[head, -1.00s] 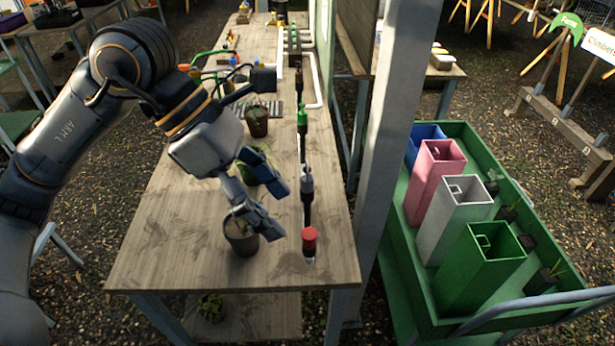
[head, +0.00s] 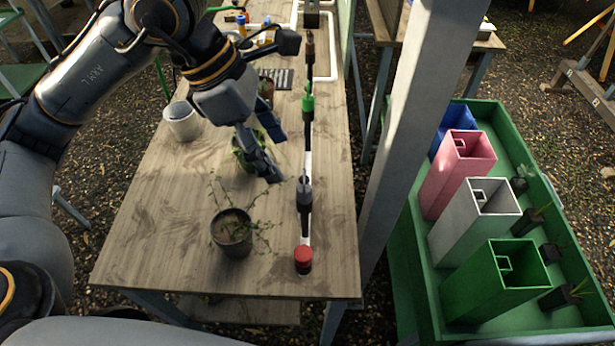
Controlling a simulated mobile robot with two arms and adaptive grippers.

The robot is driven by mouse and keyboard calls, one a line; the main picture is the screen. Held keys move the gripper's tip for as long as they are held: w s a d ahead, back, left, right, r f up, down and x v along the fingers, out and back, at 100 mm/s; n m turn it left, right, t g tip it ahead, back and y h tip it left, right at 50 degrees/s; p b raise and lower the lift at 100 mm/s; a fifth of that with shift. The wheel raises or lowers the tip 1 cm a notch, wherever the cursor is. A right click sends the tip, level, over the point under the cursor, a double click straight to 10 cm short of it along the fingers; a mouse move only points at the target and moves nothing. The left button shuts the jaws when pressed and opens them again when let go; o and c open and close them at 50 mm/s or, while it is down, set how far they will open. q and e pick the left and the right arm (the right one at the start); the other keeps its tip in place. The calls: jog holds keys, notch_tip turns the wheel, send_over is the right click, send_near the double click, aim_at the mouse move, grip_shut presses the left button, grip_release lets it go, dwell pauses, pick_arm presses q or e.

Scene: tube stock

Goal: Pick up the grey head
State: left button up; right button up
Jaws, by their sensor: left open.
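A red head (head: 303,257) is nearer and a green head (head: 308,104) is farther along the line. My left gripper (head: 277,157) is open and empty. In the picture its fingers are just up and left of the grey head, apart from it. My right gripper is not in view.
A potted plant (head: 232,238) stands left of the red head, with another plant (head: 246,160) behind the gripper. A white pot (head: 181,122) is farther left. A grey post (head: 400,130) rises right of the table, beside a green cart (head: 402,262) with tall coloured bins.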

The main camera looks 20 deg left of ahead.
aim_at(298, 188)
pick_arm(q)
jog(key=x, duration=0.4)
jog(key=shift+s+d+f+p, duration=0.1)
jog(key=shift+s+d+p, duration=0.1)
jog(key=shift+s+p, duration=0.1)
jog(key=shift+w+d+f, duration=0.1)
jog(key=shift+w+f, duration=0.05)
jog(key=shift+f, duration=0.15)
jog(key=shift+w+d+f, duration=0.1)
jog(key=shift+w+f, duration=0.05)
jog(key=shift+f, duration=0.05)
jog(key=shift+w+d+f+p, duration=0.2)
jog(key=shift+d+f+p, duration=0.4)
jog(key=shift+f+p, duration=0.3)
jog(key=shift+p+x, duration=0.4)
jog(key=shift+x, duration=0.7)
jog(key=shift+w+d+f, duration=0.1)
jog(key=shift+f, duration=0.1)
jog(key=c, duration=1)
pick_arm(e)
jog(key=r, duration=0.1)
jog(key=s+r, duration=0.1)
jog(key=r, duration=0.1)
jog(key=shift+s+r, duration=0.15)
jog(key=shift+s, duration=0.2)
pick_arm(q)
jog(key=shift+o, duration=0.2)
